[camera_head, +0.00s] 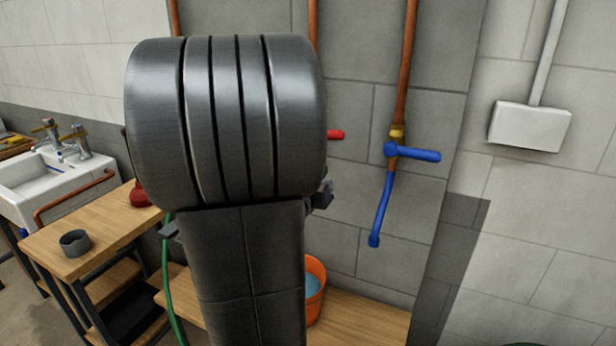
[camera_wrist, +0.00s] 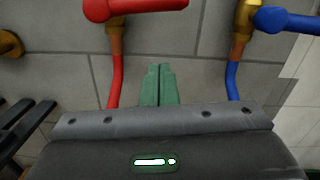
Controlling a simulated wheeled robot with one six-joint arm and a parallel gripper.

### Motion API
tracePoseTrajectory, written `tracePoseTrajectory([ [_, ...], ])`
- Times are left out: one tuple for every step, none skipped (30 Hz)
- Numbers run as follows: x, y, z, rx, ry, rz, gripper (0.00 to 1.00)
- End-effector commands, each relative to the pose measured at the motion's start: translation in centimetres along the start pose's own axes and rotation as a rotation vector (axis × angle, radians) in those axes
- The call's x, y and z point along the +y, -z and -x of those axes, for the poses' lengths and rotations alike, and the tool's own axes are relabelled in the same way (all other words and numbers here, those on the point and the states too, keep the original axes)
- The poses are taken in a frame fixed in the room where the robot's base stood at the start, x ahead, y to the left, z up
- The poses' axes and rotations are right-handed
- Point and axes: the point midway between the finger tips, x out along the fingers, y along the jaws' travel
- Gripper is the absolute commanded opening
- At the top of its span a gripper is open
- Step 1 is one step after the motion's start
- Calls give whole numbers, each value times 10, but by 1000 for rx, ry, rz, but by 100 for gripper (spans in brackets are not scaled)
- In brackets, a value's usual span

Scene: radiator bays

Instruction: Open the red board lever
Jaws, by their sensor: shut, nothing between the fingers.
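The red lever (camera_wrist: 140,6) is at the top of the wrist view, lying level, crosswise to the vertical pipe below its brass fitting (camera_wrist: 116,26). Its upper edge is cut off. In the head view only the red lever's tip (camera_head: 336,134) shows, sticking out right of my arm, which hides the rest. A red spout (camera_wrist: 117,78) hangs below the fitting. My gripper (camera_wrist: 158,68) has its green fingers together and empty. In the wrist view they appear below the red lever, apart from it, between the red and blue spouts. My arm hides the fingers in the head view.
A blue lever (camera_head: 418,154) with a blue spout (camera_head: 381,212) is on the wall to the right. An orange bucket (camera_head: 315,285) stands below on a wooden bench (camera_head: 365,325). A wooden table (camera_head: 100,232) and a sink (camera_head: 35,180) are on the left.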

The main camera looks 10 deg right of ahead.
Motion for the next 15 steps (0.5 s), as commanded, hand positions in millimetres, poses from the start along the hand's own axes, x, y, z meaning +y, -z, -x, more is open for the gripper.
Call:
tracePoseTrajectory([
  [-1,-1,-10,3,3,1,0],
  [-1,-1,-16,2,2,1,0],
  [-1,-1,-22,3,3,2,0],
  [-1,-1,-28,2,3,1,0],
  [-1,-1,-33,2,2,1,0],
  [-1,-1,-40,3,2,2,0],
  [-1,-5,-43,1,2,0,0],
  [-1,-14,-43,-1,0,-1,0],
  [-1,-19,-43,-1,0,-2,0],
  [-1,-23,-44,-1,0,-2,0],
  [-1,-26,-45,-1,0,-1,0],
  [-1,-29,-46,-1,0,0,0],
  [-1,-32,-46,-1,0,0,0],
  [-1,-33,-47,-1,0,0,0],
  [0,-36,-48,0,0,0,0],
])
